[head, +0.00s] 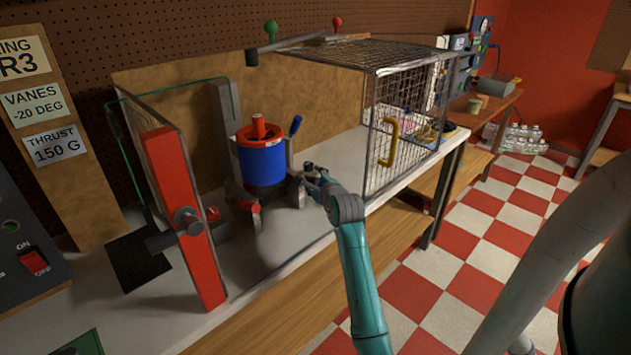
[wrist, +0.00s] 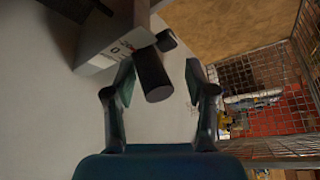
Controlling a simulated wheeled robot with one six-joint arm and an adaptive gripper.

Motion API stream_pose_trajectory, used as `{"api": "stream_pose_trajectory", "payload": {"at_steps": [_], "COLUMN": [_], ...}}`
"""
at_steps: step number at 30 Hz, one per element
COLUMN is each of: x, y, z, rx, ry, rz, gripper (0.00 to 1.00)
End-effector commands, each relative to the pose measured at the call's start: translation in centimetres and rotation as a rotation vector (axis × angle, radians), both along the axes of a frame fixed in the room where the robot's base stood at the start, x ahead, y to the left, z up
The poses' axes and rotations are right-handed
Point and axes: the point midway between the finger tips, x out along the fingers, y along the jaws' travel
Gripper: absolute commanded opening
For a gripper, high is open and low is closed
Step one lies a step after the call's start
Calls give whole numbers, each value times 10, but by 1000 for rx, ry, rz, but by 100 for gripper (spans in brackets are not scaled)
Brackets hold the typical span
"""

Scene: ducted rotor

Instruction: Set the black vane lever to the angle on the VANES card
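The VANES card (head: 38,105) on the board at the left reads -20 DEG. In the wrist view the black vane lever (wrist: 152,78) is a dark cylinder-ended bar sticking out from a grey block (wrist: 100,50) with small markings, a 0 among them. My gripper (wrist: 160,80) is open, one finger on each side of the lever's end, with a visible gap at least on the right. In the head view my gripper (head: 316,178) is just right of the blue duct (head: 262,162) with its red rotor. The lever is hard to tell from the fingers there, and its angle is unclear.
A wire cage (head: 402,125) with a yellow handle (head: 389,142) stands close right of my gripper. A red upright post (head: 180,215) stands at the left front. A blue-handled lever (head: 295,126) rises beside the duct. The front of the bench (head: 285,265) is clear.

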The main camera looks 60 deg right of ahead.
Motion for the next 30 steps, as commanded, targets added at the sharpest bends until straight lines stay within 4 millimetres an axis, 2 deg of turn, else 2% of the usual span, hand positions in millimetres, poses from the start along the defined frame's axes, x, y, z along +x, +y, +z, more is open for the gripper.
{"api": "stream_pose_trajectory", "payload": {"at_steps": [14,30], "x": [-7,-78], "y": [5,63], "z": [0,22], "rx": [2,2], "ry": [4,3], "rz": [-1,-1], "gripper": [54,54]}}
